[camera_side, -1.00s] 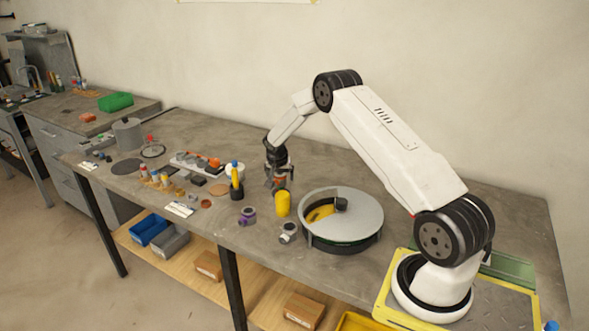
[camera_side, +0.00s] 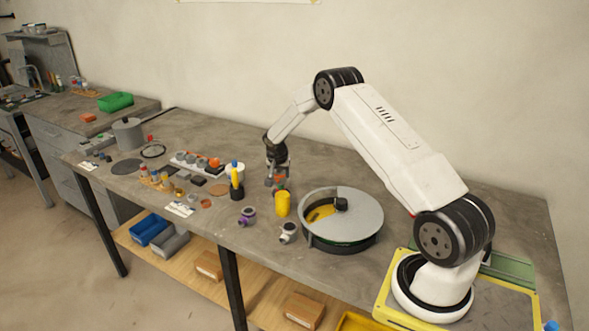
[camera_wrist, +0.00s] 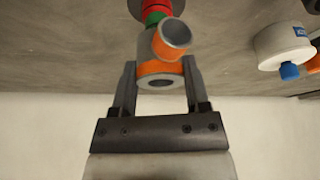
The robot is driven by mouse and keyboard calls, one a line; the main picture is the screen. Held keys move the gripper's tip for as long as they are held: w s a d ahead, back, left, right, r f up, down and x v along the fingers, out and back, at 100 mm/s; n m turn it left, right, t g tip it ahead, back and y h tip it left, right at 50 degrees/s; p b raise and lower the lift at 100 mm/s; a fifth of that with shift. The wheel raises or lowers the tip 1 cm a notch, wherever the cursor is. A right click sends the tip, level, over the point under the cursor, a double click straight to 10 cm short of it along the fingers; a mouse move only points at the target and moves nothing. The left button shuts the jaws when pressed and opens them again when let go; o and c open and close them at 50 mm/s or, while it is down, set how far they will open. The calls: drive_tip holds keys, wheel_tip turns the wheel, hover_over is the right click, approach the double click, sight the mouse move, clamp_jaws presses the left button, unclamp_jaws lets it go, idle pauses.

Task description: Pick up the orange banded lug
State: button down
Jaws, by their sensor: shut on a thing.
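The orange banded lug (camera_wrist: 158,68) is a grey tubular piece with an orange band and a side opening. In the wrist view it sits between the fingertips of my gripper (camera_wrist: 160,80), which is shut on it. In the side view my gripper (camera_side: 276,181) is low over the bench, behind the yellow cylinder. Only a small orange patch of the lug (camera_side: 281,182) shows there; the fingers hide most of it. Whether the lug touches the bench is unclear.
A green and red piece (camera_wrist: 155,14) lies just beyond the lug. A purple banded lug (camera_side: 246,215), a pale lug (camera_side: 288,232) and a yellow cylinder (camera_side: 282,204) stand nearby. A round grey drum (camera_side: 365,217) is to the right. A white part with a blue knob (camera_wrist: 283,46) is close.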

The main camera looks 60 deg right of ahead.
drive_tip(key=shift+r, duration=0.5)
drive_tip(key=s+a+r, duration=0.6)
drive_tip(key=s+r, duration=0.5)
drive_tip(key=s, duration=0.1)
drive_tip(key=shift+s+a, duration=0.15)
drive_tip(key=shift+a, duration=0.2)
drive_tip(key=shift+r, duration=0.25)
drive_tip(key=shift+r, duration=0.85)
drive_tip(key=shift+f, duration=0.15)
